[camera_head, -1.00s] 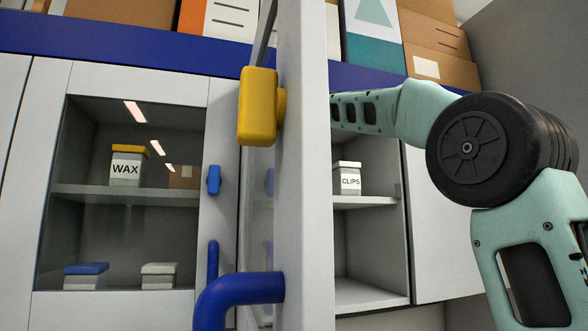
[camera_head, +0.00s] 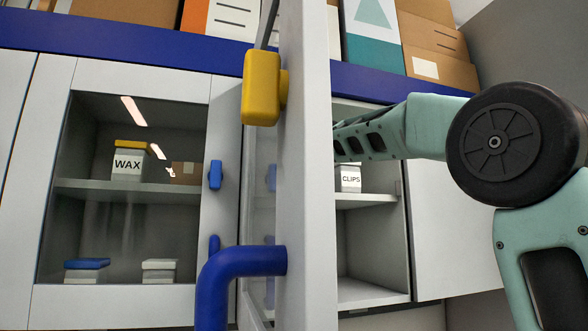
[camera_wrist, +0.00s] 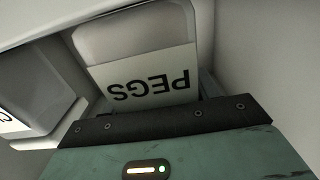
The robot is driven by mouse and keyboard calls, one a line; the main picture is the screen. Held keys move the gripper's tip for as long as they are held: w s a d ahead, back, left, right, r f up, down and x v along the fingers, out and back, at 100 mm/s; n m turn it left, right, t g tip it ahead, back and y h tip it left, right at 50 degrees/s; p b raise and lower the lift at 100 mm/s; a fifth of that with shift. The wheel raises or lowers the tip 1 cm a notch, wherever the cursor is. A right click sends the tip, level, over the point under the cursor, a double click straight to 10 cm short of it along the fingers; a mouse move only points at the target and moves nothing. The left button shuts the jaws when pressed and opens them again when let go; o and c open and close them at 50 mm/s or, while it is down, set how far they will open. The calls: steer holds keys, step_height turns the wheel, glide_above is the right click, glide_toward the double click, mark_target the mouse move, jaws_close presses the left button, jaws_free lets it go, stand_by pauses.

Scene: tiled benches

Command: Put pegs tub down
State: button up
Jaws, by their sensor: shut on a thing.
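The pegs tub (camera_wrist: 140,72), pale with a white label reading PEGS upside down in the picture, fills the upper middle of the wrist view. My gripper (camera_wrist: 165,112) is shut on it at the lower edge of that view; the fingertips themselves are hard to make out. Whether the tub touches a shelf cannot be told. In the head view, my arm reaches behind the open cabinet door (camera_head: 308,200), which hides my gripper and the pegs tub.
The clips tub (camera_head: 350,180) stands on the open cabinet's shelf (camera_head: 362,201), its top covered by my arm. Another labelled tub (camera_wrist: 40,85) is close left in the wrist view. The wax tub (camera_head: 127,163) is behind glass. A blue handle (camera_head: 245,262) juts from the door.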

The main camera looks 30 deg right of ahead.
steer(key=o, duration=1.1)
steer(key=shift+f, duration=0.1)
